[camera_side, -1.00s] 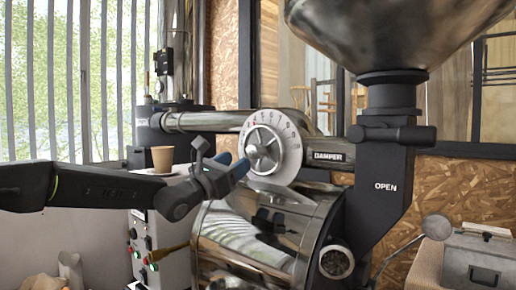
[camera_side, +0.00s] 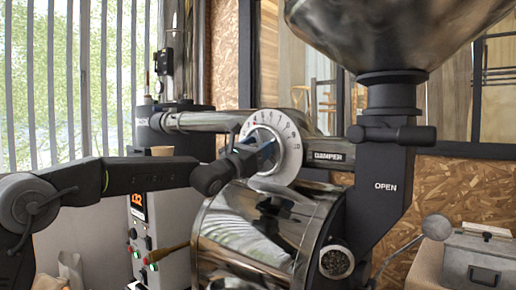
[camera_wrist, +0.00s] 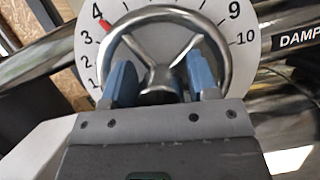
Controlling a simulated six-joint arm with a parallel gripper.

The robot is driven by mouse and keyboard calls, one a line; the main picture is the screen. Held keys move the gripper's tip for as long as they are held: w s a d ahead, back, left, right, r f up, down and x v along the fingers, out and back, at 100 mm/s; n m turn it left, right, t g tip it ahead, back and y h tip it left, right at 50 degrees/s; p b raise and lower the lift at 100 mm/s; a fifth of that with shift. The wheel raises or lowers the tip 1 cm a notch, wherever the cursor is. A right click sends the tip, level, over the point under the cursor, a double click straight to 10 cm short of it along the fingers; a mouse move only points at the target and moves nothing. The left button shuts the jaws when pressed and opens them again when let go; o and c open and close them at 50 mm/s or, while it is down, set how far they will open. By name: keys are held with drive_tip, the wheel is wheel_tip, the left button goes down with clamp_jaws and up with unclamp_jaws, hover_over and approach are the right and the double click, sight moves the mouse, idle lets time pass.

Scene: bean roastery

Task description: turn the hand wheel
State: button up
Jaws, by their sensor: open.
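The hand wheel is a shiny metal ring (camera_wrist: 160,14) with spokes and a central hub, in front of a white numbered dial (camera_wrist: 75,55). A red pointer (camera_wrist: 105,25) stands near the 4. In the side view the dial (camera_side: 291,150) is upright above the drum, and my gripper hides much of the wheel. My gripper (camera_wrist: 161,68) is open, with one blue finger on each side of the hub, inside or just before the ring. I cannot tell whether the fingers touch the spokes. My gripper also shows at the wheel in the side view (camera_side: 262,154).
The metal drum (camera_side: 255,235) lies below the dial. A horizontal pipe (camera_side: 200,120) runs behind it to the left. The black chute (camera_side: 385,210) and hopper (camera_side: 400,25) stand close on the right. A paper cup (camera_side: 162,151) shows behind my arm.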

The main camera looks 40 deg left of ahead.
drive_tip(key=c, duration=1)
drive_tip(key=shift+n+y, duration=0.4)
drive_tip(key=shift+n, duration=0.2)
drive_tip(key=n+y, duration=0.2)
drive_tip(key=n, duration=0.2)
drive_tip(key=shift+a, duration=0.15)
drive_tip(key=shift+a+f+n+g+y, duration=0.15)
drive_tip(key=shift+n+y, duration=0.5)
drive_tip(key=shift+n, duration=0.65)
drive_tip(key=shift+a+r+n+g+y, duration=0.1)
drive_tip(key=shift+n+g+y, duration=0.15)
drive_tip(key=shift+n+y, duration=0.75)
drive_tip(key=shift+n, duration=0.5)
drive_tip(key=o, duration=1)
drive_tip(key=shift+s, duration=0.15)
